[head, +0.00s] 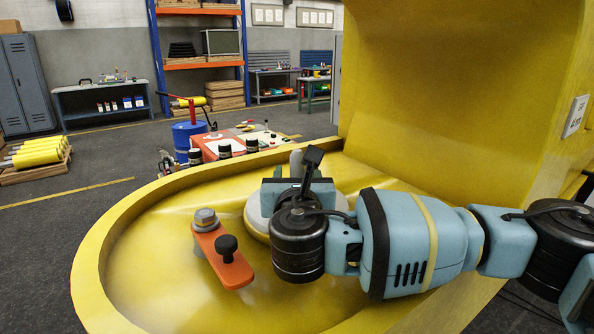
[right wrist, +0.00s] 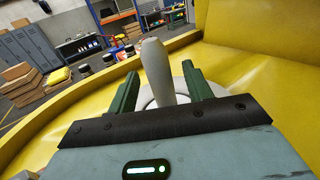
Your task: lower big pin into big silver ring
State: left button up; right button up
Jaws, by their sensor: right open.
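The big pin (right wrist: 154,52), pale grey with a rounded top, stands upright between the fingers of my right gripper (right wrist: 159,72) in the right wrist view. Gaps show on both sides, so the gripper is open around it. In the head view only the pin's top (head: 296,158) shows behind my wrist. The big silver ring (head: 255,217) lies on the yellow boom, partly hidden by my right arm. Its pale rim also shows behind the pin in the right wrist view (right wrist: 178,87). The pin's lower end is hidden, so I cannot tell how deep it sits. My left gripper is out of view.
An orange link (head: 222,257) with a grey bolt and black knob lies on the yellow boom (head: 150,262) left of my gripper. The boom's raised wall rises at the right. An orange-topped cart (head: 237,142) and blue drum (head: 188,135) stand beyond the rim.

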jog(key=s, duration=0.5)
jog(key=shift+s, duration=0.15)
dwell(0.7)
